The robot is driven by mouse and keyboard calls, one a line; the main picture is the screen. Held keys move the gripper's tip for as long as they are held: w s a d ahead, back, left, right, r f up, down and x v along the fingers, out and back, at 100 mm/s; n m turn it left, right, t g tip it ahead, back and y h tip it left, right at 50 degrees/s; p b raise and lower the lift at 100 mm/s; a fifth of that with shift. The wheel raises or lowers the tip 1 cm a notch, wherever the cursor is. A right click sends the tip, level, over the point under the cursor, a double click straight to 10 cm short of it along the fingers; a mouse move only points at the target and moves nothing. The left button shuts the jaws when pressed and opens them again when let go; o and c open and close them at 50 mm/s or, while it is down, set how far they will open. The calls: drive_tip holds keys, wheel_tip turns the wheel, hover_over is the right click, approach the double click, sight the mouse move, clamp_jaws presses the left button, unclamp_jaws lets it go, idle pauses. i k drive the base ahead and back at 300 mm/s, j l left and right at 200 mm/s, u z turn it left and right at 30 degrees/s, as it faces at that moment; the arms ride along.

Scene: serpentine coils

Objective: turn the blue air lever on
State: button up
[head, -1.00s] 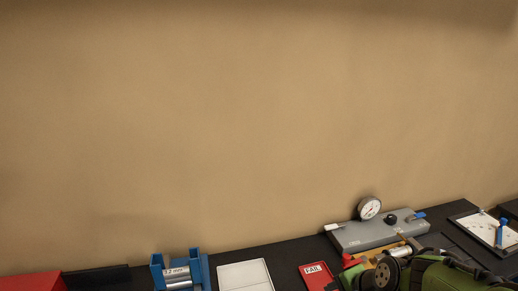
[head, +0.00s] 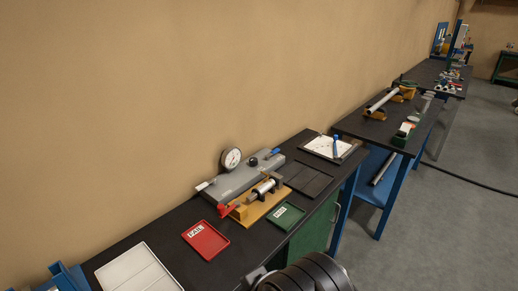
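The blue air lever (head: 275,152) is a small blue handle at the far right end of a grey test unit (head: 232,183) on the black bench. It lies low against the unit; whether it is on or off cannot be told at this size. A round white dial gauge (head: 231,159) stands at the back of the unit, and a black knob (head: 253,162) sits between the gauge and the lever. My gripper is not in view; only a dark, rounded part of my arm shows at the bottom edge, well apart from the lever.
In front of the unit is a yellow fixture (head: 258,209) with a metal cylinder and red handle. A red FAIL tray (head: 207,246), a green tray (head: 284,222) and a white tray (head: 138,273) lie nearer. A clipboard (head: 318,148) lies right of the lever. Floor is open at right.

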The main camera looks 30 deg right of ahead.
sight(275, 151)
drive_tip(key=i+l+u, duration=0.15)
drive_tip(key=l+u, duration=0.35)
drive_tip(key=l, duration=0.2)
drive_tip(key=l+u, duration=0.5)
drive_tip(key=l, duration=0.2)
drive_tip(key=l+u, duration=0.45)
drive_tip(key=l, duration=0.3)
drive_tip(key=k+l+u, duration=0.2)
drive_tip(key=l+u, duration=0.3)
drive_tip(key=l, duration=0.15)
